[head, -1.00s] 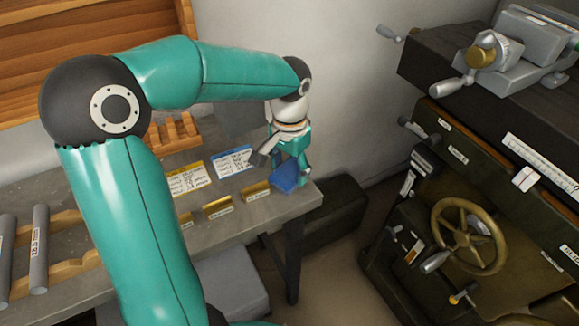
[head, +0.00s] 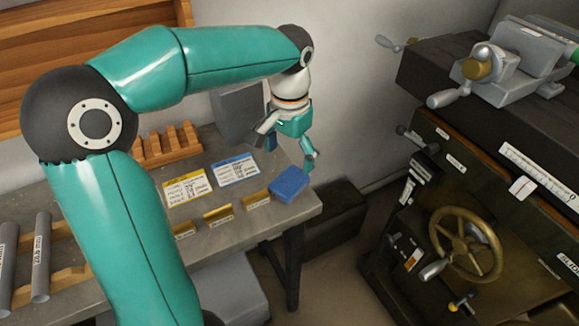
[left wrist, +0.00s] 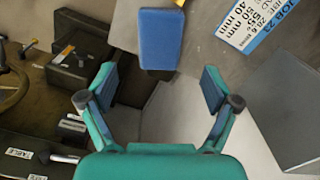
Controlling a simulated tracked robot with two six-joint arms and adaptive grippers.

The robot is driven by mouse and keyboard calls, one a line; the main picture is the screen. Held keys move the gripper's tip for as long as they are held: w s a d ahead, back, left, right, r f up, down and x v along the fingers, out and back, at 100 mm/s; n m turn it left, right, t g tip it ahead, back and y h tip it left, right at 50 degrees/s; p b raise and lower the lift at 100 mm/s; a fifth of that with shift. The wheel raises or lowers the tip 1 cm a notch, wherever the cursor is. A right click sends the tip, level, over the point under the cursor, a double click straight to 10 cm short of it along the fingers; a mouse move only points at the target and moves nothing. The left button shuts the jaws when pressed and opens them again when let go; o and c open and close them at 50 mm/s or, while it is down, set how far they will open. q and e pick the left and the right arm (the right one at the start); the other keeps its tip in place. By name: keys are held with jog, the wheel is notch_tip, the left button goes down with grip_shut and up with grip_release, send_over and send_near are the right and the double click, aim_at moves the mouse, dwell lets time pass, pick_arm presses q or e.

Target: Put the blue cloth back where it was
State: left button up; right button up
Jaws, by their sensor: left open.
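The blue cloth (head: 289,184) is a folded pad lying flat on the grey bench (head: 245,222), near its right end. In the left wrist view the cloth (left wrist: 160,38) lies ahead of the fingers, near the bench edge. My left gripper (head: 287,152) is above and just behind the cloth in the head view. In the left wrist view my left gripper (left wrist: 158,97) has its fingers spread wide, with nothing between them and a clear gap to the cloth. My right gripper is in neither view.
A yellow card (head: 187,188) and a blue-edged job card (head: 234,170) lie left of the cloth. Brass label blocks (head: 218,212) line the front edge. A machine with a handwheel (head: 466,242) stands at right.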

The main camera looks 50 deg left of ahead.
pick_arm(q)
notch_tip(320, 180, up, 5)
jog(key=shift+p, duration=0.3)
dwell(0.4)
